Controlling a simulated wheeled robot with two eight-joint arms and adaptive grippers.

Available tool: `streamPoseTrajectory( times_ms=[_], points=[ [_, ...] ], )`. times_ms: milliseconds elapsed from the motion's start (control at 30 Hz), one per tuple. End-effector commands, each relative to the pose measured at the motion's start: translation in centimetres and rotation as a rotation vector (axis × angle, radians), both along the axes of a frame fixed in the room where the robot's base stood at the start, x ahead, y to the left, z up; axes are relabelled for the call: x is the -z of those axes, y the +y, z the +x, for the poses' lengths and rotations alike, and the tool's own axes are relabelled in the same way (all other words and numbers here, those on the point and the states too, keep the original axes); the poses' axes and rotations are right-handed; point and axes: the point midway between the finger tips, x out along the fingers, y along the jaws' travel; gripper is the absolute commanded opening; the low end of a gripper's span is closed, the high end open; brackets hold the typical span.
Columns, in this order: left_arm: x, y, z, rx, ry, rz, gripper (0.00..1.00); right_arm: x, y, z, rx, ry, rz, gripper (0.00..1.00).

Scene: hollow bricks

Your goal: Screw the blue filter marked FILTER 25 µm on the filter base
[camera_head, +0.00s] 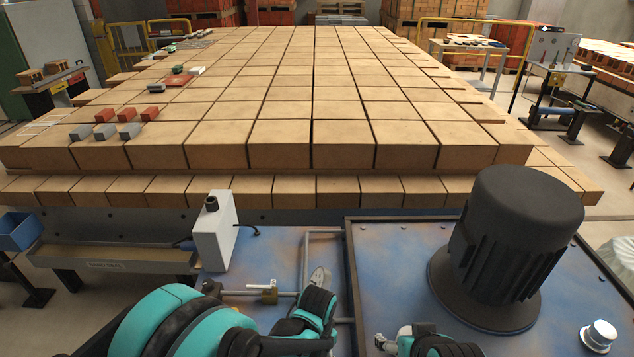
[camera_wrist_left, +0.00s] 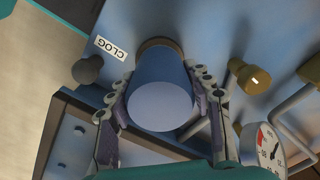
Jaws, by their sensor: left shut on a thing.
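The blue filter (camera_wrist_left: 160,95) is a plain blue cylinder in the left wrist view. My left gripper (camera_wrist_left: 164,100) is shut on it, with one finger on each side. The filter's far end meets a dark brownish ring, the filter base (camera_wrist_left: 158,46), on the blue panel; I cannot tell how far it is threaded. No FILTER 25 µm marking shows on the visible side. In the head view the filter and my left fingers are hidden behind my teal arm. Part of my right gripper (camera_head: 385,343) shows at the bottom edge, its fingertips not clear.
A grey box (camera_head: 215,232) and a large black motor (camera_head: 518,245) stand on the blue unit. Stacked bricks (camera_head: 280,110) lie behind.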

Motion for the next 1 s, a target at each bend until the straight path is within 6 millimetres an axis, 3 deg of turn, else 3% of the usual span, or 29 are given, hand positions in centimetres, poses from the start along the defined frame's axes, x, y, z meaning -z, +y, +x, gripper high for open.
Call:
streamPoseTrajectory(
  times_ms=[300,633,833,1000],
  points=[
    [0.03,0.00,-0.04,0.222,0.001,0.000,0.16,0.00,0.00,0.00,0.000,0.000,0.000,0.73],
    [0.03,0.01,-0.04,0.267,0.001,0.000,0.16,0.00,0.00,0.00,0.000,0.000,0.000,0.73],
    [0.04,0.00,-0.03,0.465,0.001,-0.001,0.16,0.00,0.00,0.00,0.000,0.000,0.000,0.73],
    [0.04,0.00,-0.03,0.501,0.001,-0.001,0.16,0.00,0.00,0.00,0.000,0.000,0.000,0.73]
  ],
)
